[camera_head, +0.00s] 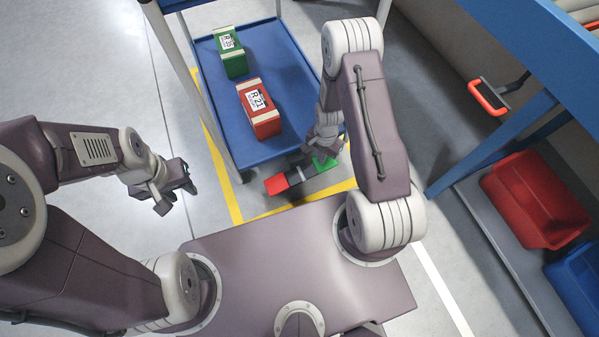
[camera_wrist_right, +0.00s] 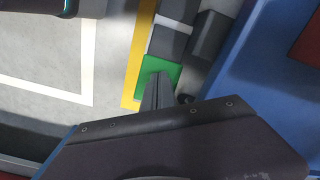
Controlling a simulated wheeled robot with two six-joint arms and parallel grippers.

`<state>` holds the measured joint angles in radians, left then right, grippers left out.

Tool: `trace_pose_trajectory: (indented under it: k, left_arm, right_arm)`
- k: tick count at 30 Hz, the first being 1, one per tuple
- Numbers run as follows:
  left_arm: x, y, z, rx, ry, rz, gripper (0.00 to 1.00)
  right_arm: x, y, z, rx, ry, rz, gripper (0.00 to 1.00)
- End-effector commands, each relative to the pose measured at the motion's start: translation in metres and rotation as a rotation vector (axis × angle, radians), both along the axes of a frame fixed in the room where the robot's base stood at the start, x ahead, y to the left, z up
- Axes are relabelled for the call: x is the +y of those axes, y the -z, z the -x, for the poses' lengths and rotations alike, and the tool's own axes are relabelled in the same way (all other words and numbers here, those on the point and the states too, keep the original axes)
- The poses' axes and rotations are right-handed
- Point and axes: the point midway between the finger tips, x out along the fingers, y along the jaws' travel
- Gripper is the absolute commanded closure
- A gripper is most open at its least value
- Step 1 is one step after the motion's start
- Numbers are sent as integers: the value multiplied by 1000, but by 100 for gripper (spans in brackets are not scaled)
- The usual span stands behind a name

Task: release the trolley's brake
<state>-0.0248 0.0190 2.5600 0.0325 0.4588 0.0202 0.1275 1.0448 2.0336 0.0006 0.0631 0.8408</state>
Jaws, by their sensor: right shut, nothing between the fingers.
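The trolley's blue lower shelf (camera_head: 289,142) carries a green box and a red box. At its near end, low by the floor, is a brake pedal with a red end (camera_head: 276,184), a grey middle and a green end (camera_head: 324,164). The green end also shows in the right wrist view (camera_wrist_right: 150,65). My right gripper (camera_wrist_right: 157,92) is shut and empty, its fingertips over the green end; I cannot tell whether they touch it. In the head view my right arm partly hides this gripper. My left gripper (camera_head: 180,192) hangs left of the trolley, holding nothing visible.
The green box (camera_head: 230,55) and the red box (camera_head: 262,110) rest on the shelf. Yellow floor tape (camera_head: 222,175) borders the trolley. At right stand a blue-framed bench, a red-handled lever (camera_head: 487,97), a red bin (camera_head: 533,198) and a blue bin (camera_head: 578,282). Floor at left is clear.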

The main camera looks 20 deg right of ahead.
Motion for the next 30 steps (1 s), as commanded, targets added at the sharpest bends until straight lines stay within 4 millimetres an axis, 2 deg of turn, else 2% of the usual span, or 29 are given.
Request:
trace_pose_trajectory:
  k: [30]
  left_arm:
    - [0, 10, 0, 0, 0, 0, 64]
  right_arm:
    - [0, 16, 1, 1, 0, 0, 100]
